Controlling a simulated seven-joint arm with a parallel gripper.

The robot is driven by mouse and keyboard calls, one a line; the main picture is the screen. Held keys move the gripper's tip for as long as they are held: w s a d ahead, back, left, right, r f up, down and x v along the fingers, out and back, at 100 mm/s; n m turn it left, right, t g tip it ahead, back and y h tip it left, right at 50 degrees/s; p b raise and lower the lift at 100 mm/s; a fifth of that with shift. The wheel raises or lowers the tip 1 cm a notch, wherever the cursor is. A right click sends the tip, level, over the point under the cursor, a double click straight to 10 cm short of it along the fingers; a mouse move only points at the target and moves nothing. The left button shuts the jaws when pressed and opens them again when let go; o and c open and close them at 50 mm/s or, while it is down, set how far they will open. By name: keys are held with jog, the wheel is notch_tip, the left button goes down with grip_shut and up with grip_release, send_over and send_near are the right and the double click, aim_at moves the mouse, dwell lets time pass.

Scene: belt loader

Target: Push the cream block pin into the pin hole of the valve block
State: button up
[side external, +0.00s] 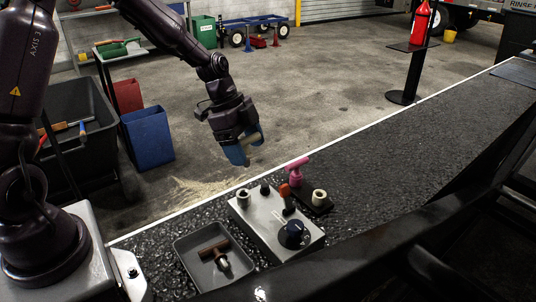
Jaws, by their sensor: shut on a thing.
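My gripper (238,155), with blue fingers, is shut on a cream piece that looks like the block pin (252,138). It holds the pin tilted in the air, above and behind the valve block, clear of the belt. The valve block (262,228) is a grey metal box on the black belt. It carries a cream fitting (243,197), a dark round fitting (265,188), an orange-red lever (284,191) and a dark blue knob (294,234). Which spot is the pin hole is too small to tell. Part of the pin is hidden by the fingers.
A dark tray (184,255) with a brown T-shaped handle (213,250) sits left of the block. A pink T-handle (296,171) and a cream ring on a black base (319,197) stand behind and right. The belt (400,150) farther right is clear.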

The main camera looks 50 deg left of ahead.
jog(key=shift+s+a, duration=0.25)
jog(key=shift+s, duration=0.35)
jog(key=shift+d+f+m, duration=0.1)
jog(key=shift+m, duration=0.3)
send_over(248, 195)
jog(key=a, duration=0.1)
jog(key=shift+s+a+f, duration=0.1)
jog(key=shift+s+f, duration=0.05)
jog(key=shift+f, duration=1.35)
jog(key=shift+s+f, duration=0.1)
jog(key=shift+f, duration=1.4)
jog(key=shift+f, duration=2.05)
jog(key=o, duration=1.1)
jog(key=shift+o, duration=0.2)
jog(key=shift+r, duration=0.15)
